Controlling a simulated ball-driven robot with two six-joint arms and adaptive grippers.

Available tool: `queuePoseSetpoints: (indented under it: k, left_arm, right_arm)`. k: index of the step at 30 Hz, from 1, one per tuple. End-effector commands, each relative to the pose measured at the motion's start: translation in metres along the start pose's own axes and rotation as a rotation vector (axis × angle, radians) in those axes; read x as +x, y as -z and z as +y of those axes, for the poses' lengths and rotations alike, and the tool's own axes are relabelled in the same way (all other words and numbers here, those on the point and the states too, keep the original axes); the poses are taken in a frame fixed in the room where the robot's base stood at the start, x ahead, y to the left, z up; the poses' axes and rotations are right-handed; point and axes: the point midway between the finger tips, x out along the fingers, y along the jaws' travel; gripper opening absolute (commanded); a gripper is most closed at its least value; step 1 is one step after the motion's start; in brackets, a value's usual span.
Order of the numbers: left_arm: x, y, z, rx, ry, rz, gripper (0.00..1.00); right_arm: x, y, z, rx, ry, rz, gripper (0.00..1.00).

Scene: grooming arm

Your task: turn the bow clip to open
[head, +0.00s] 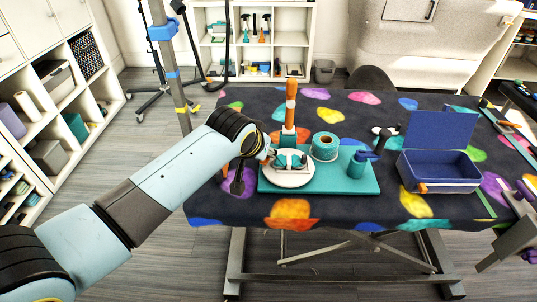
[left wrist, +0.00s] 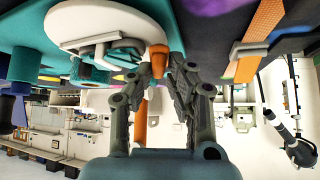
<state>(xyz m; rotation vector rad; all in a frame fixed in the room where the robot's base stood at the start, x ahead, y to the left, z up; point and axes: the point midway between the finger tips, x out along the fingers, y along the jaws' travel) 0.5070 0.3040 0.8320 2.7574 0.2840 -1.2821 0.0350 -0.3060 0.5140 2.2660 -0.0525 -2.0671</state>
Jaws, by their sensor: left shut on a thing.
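A round white disc (head: 288,178) lies on the teal board (head: 345,183) on the table. On it sits a small teal and grey bow-shaped piece (head: 291,161), which looks like the bow clip; the left wrist view shows it too (left wrist: 120,50). My left gripper (head: 268,155) reaches the disc's left edge from the left. In the left wrist view, its fingers (left wrist: 163,75) are closed around a small orange-brown end (left wrist: 158,60) beside the bow-shaped piece. How that end joins the clip is hidden. My right gripper is not in view.
An orange post (head: 291,103) stands behind the disc. An open blue box (head: 440,170) is farther right. Spotted cloth covers the table, with free room at the front.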

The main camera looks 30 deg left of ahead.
Motion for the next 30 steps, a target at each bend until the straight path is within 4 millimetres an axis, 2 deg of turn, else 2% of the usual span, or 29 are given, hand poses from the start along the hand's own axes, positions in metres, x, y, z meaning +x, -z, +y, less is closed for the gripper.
queuePoseSetpoints:
  k: [9,20,21,24,26,30]
  left_arm:
    - [-0.0003,0.0000,0.0037,-0.172,0.135,-0.001,0.00]
    - [0.0002,-0.0004,0.0032,-0.211,0.168,-0.001,0.00]
    - [0.0002,-0.0006,0.0032,-0.229,0.183,-0.001,0.18]
    - [-0.0002,-0.0005,0.0021,-0.225,0.182,-0.001,0.31]
    - [-0.0002,-0.0005,0.0017,-0.224,0.182,-0.001,0.39]
    - [-0.0002,-0.0005,0.0009,-0.222,0.184,-0.001,0.40]
  right_arm:
    - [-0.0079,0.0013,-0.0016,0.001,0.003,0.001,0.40]
    - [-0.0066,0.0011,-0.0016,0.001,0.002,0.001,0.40]
    - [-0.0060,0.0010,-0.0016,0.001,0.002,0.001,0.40]
    - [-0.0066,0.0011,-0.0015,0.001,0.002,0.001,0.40]
    - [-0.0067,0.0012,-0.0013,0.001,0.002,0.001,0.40]
    - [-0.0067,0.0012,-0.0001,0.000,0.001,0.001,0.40]
